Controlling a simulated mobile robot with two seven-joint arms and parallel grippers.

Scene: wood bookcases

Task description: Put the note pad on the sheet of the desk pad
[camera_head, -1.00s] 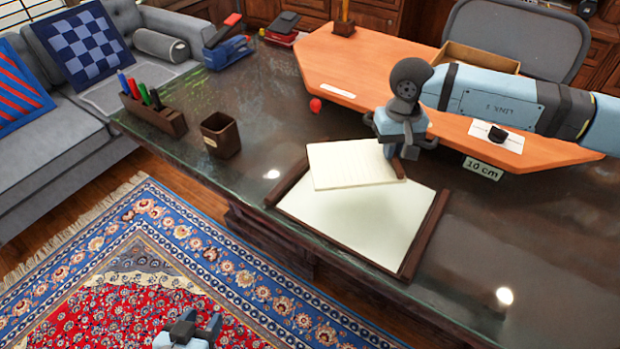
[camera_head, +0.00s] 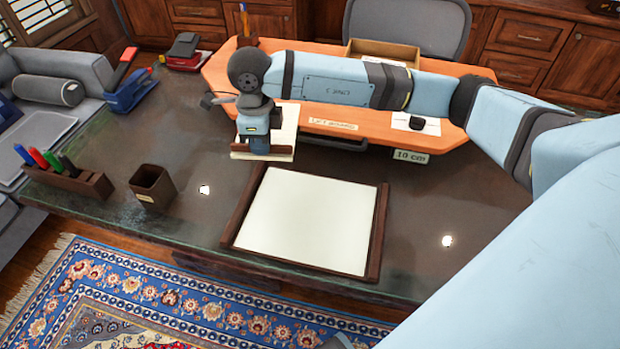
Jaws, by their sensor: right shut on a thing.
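The note pad (camera_head: 287,128) is a cream pad held tilted or upright in my right gripper (camera_head: 258,145), which is shut on it. The gripper covers much of its near face. It is behind the desk pad, in front of the orange board; whether it touches the desk is unclear. The desk pad (camera_head: 376,235) lies flat, with dark wooden side bars and a bare white sheet (camera_head: 308,222).
An orange board (camera_head: 450,125) with a 10 cm tag (camera_head: 411,156) is behind. A pen holder (camera_head: 75,180) and a brown cup (camera_head: 153,186) stand at left. The dark desk (camera_head: 470,210) is clear right of the desk pad.

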